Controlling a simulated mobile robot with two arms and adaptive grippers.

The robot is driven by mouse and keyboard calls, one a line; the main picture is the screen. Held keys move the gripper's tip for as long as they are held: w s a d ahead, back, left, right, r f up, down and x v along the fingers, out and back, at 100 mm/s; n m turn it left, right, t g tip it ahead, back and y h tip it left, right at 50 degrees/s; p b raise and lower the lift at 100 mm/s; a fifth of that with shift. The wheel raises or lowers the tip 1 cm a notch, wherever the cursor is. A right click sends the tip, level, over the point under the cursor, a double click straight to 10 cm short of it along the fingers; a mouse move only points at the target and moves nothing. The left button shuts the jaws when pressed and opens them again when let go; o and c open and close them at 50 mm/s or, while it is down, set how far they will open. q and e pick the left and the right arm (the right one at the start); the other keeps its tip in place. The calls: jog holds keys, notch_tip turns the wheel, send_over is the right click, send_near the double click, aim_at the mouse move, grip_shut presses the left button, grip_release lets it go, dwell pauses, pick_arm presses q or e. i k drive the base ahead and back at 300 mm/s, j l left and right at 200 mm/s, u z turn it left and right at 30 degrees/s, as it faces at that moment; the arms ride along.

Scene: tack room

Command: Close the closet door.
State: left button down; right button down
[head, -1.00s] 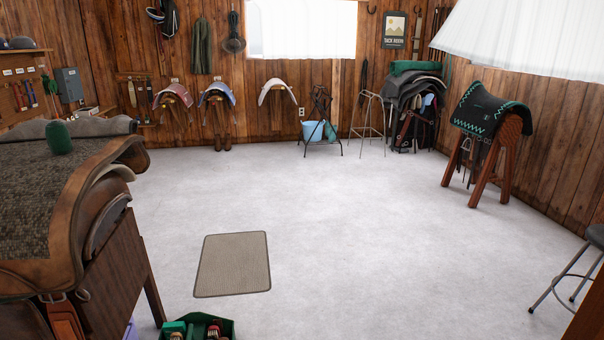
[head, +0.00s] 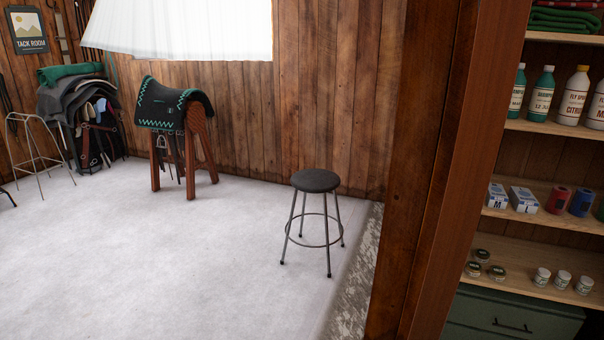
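An open closet with wooden shelves (head: 540,137) stands at the right edge of the head view. I see straight into it: bottles, boxes, rolls and jars show on its shelves. A tall reddish-brown wooden panel (head: 468,170) runs along its left side; I cannot tell whether this is the closet's side or part of its door. No door leaf or handle is clearly visible, and the closet's right part is outside the picture. Neither of my grippers is in view.
A stool (head: 316,182) with a dark seat stands left of the closet. A saddle stand with a dark green-trimmed pad (head: 174,104) and a rack of pads (head: 78,103) stand farther back. The pale floor (head: 170,260) at the front left is clear.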

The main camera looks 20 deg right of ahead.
aim_at(501, 25)
jog(key=i+z, duration=0.2)
jog(key=z, duration=0.25)
jog(key=i+j+z, duration=0.2)
jog(key=z, duration=0.3)
jog(key=i+j+z, duration=0.15)
jog(key=z, duration=0.3)
jog(key=i+j+z, duration=0.1)
jog(key=j+z, duration=0.2)
jog(key=z, duration=0.2)
jog(key=i+j+z, duration=0.1)
jog(key=j+z, duration=0.2)
jog(key=z, duration=0.15)
